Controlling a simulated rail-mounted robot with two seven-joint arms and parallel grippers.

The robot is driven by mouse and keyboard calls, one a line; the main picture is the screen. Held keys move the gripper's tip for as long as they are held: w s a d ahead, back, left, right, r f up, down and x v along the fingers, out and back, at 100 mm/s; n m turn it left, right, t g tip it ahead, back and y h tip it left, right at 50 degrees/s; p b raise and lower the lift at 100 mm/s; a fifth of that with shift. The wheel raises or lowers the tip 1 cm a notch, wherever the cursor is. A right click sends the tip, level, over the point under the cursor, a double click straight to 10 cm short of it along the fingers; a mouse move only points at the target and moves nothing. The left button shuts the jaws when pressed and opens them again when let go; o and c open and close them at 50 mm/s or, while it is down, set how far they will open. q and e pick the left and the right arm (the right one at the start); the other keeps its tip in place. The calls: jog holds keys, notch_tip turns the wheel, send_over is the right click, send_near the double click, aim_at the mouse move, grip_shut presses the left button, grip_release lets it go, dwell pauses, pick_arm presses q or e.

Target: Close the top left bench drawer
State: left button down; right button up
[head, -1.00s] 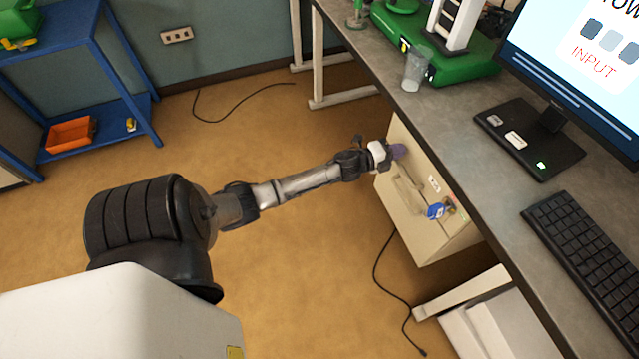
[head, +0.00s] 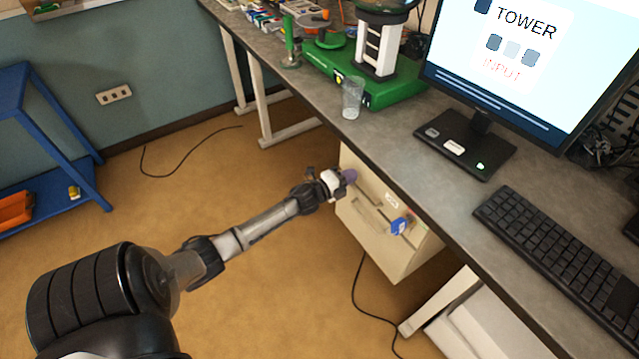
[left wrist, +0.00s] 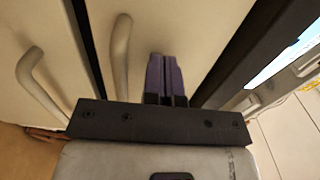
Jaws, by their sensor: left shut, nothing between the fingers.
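The bench drawer unit (head: 376,228) is cream and hangs under the grey bench top. A second handle (left wrist: 35,75) shows on the drawer front to the left. My right gripper is not in view.
A blue tag with keys (head: 401,225) hangs at the drawer unit. The bench top (head: 410,165) overhangs it and carries a clear cup (head: 352,98), a monitor (head: 530,60) and a keyboard (head: 550,240). A black cable (head: 362,290) lies on the floor below.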

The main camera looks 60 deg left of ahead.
pick_arm(q)
jog(key=s+d+p, duration=0.1)
jog(key=s, duration=1.1)
jog(key=shift+s+f, duration=0.2)
jog(key=shift+s, duration=0.2)
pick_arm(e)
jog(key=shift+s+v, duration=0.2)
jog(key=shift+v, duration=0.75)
